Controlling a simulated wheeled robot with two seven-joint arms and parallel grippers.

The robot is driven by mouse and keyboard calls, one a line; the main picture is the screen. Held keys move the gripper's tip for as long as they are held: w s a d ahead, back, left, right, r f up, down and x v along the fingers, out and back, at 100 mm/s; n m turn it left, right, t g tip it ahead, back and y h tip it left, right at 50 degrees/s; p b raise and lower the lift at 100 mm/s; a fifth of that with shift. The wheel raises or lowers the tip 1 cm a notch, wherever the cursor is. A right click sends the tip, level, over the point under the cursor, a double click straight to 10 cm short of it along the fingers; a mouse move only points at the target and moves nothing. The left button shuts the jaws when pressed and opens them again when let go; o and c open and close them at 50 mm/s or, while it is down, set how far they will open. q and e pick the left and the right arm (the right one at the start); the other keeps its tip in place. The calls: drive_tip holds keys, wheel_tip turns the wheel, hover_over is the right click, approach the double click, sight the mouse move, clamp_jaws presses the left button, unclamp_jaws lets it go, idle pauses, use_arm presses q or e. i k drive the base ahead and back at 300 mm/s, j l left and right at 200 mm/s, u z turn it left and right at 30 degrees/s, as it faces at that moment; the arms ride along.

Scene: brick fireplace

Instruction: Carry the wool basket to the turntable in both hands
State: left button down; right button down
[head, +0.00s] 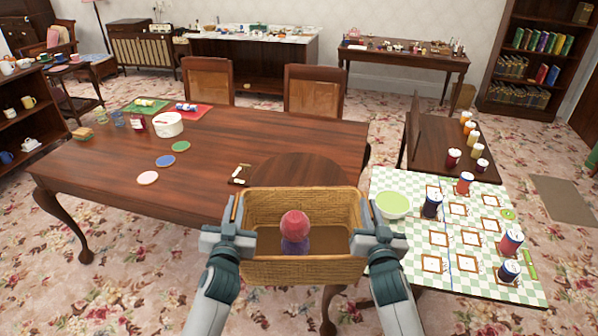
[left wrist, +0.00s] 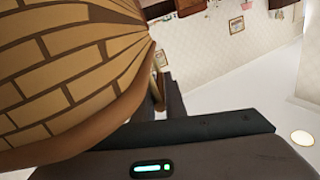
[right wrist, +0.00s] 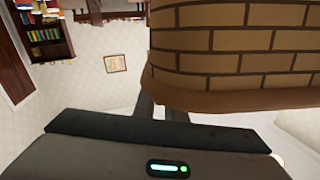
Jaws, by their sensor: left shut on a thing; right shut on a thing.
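The wool basket (head: 300,270) is a rectangular wicker basket, held roughly level between my two grippers at the near edge of the long table. A red wool ball (head: 295,223) and a purple one (head: 295,246) lie inside. My left gripper (head: 232,224) is shut on the left end and my right gripper (head: 367,240) on the right end. The basket's woven side fills much of the left wrist view (left wrist: 60,70) and right wrist view (right wrist: 235,50). The turntable (head: 300,172) is a dark round disc on the table, just beyond the basket, its near part hidden.
A small item (head: 240,174) lies left of the turntable. Coloured coasters (head: 165,161) and a white pot (head: 168,124) stand further left on the table (head: 270,130). Two chairs (head: 313,92) are behind. On the right is a checked-cloth table (head: 400,240) with cans and a green bowl (head: 393,205).

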sight(299, 178)
drive_tip(key=i+j, duration=0.1)
drive_tip(key=i, duration=1.25)
